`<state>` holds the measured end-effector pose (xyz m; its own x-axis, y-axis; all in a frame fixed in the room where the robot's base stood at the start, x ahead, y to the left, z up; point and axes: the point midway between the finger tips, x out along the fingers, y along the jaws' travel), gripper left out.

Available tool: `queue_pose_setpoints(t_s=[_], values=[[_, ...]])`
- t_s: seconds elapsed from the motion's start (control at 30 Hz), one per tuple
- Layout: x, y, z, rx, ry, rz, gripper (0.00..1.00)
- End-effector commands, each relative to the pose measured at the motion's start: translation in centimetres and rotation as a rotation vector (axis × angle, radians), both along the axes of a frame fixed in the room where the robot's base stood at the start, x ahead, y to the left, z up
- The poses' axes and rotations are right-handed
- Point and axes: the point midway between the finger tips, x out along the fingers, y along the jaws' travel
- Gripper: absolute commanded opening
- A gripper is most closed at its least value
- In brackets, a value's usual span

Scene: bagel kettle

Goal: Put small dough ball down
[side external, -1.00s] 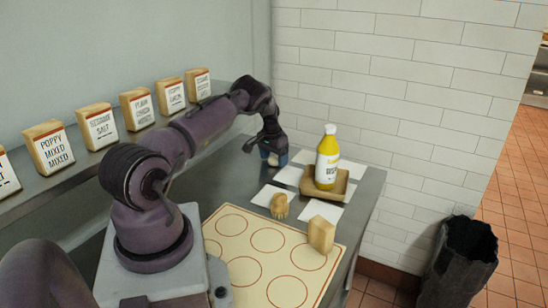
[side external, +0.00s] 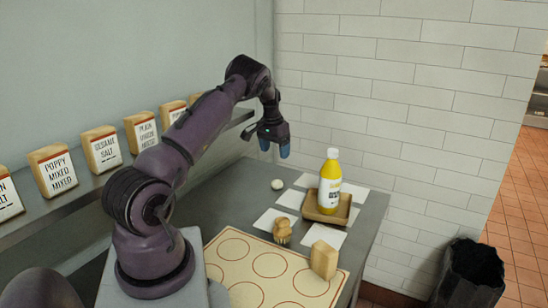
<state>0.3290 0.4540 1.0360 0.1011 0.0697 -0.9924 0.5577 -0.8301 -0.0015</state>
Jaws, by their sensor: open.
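The small dough ball (side external: 277,184) is pale and round. It rests on the grey worktop (side external: 226,193), left of the white paper squares and behind the mat. My gripper (side external: 275,149) is above the ball, clear of it. Its blue fingertips point down and are apart, with nothing between them.
A yellow bottle (side external: 330,180) stands in a wooden tray (side external: 345,215) among white squares (side external: 292,198). A brush-like item (side external: 282,232) and a wooden block (side external: 323,260) are by the circle-marked mat (side external: 219,248). Labelled blocks (side external: 101,149) line the shelf. A dark bin (side external: 470,275) stands on the floor.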

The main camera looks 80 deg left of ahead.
Motion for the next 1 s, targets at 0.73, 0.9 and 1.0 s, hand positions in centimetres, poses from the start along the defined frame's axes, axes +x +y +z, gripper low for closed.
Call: queue_pose_setpoints(t_s=[0.73, 0.9, 1.0], values=[[-0.7, -33.9, 23.4, -0.028, -0.264, -0.316, 0.75], [-6.3, -40.8, 24.1, 0.015, -0.306, -0.449, 0.75], [-9.3, -43.2, 23.6, 0.049, -0.328, -0.511, 0.75]])
